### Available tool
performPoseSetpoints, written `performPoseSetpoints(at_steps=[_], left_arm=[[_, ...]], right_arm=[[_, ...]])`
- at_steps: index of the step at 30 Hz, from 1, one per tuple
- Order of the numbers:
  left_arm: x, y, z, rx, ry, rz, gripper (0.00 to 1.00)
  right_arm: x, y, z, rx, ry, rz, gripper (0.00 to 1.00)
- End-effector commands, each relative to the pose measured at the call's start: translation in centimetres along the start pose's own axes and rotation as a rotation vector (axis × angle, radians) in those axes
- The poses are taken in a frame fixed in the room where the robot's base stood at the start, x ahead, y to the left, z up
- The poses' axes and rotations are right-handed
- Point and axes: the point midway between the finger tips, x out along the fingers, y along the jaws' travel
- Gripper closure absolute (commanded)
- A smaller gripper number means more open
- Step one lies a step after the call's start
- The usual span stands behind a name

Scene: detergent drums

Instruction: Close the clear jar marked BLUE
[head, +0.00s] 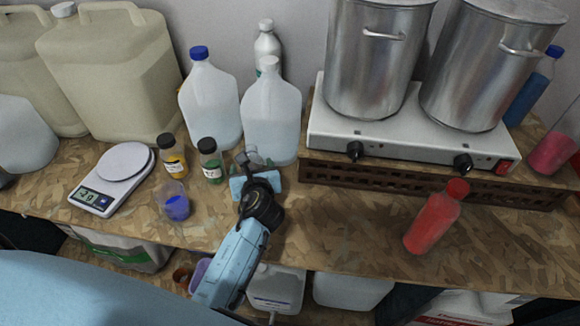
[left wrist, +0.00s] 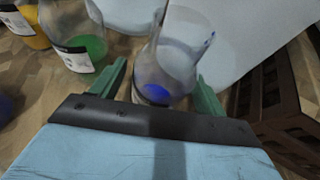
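A clear open-topped vessel with blue contents (head: 176,205) stands on the bench in the head view, left of my left gripper. No lid shows on it, and I cannot read any marking. My left gripper (head: 250,162) is low over the bench in front of a white jug. In the left wrist view its green fingers (left wrist: 162,88) are spread apart. A clear glass-like item with a blue patch (left wrist: 158,75) shows between them; I cannot tell whether they touch it. Black-lidded jars with green (head: 212,168) and yellow (head: 174,163) contents stand to the left. My right gripper is out of view.
White jugs (head: 271,115) stand behind the gripper. A scale (head: 110,182) is at the left. A hotplate (head: 400,142) with two steel pots sits on a dark slatted stand at the right. A red bottle (head: 433,220) stands front right. The bench between is clear.

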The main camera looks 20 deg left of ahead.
Motion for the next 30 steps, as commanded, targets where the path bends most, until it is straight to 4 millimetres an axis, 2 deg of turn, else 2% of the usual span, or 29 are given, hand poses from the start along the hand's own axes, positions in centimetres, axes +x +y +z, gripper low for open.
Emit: performPoseSetpoints(at_steps=[1,11,18,23,26,30], left_arm=[[0.0,0.0,0.0,0.0,0.0,0.0,0.32],[0.0,0.0,0.0,0.0,0.0,0.0,0.74],[-0.1,0.0,0.1,0.0,0.0,0.0,0.74],[-0.4,0.0,0.8,-0.001,-0.002,0.0,0.74],[-0.8,-0.1,2.0,-0.002,-0.003,-0.001,0.74],[-1.8,0.0,4.5,-0.002,-0.006,-0.001,0.74]], right_arm=[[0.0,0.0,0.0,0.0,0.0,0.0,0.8],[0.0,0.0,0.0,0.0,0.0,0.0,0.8],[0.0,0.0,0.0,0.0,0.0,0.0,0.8],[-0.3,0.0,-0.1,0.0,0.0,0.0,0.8],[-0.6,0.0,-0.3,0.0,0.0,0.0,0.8],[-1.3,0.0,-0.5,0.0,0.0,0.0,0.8]])
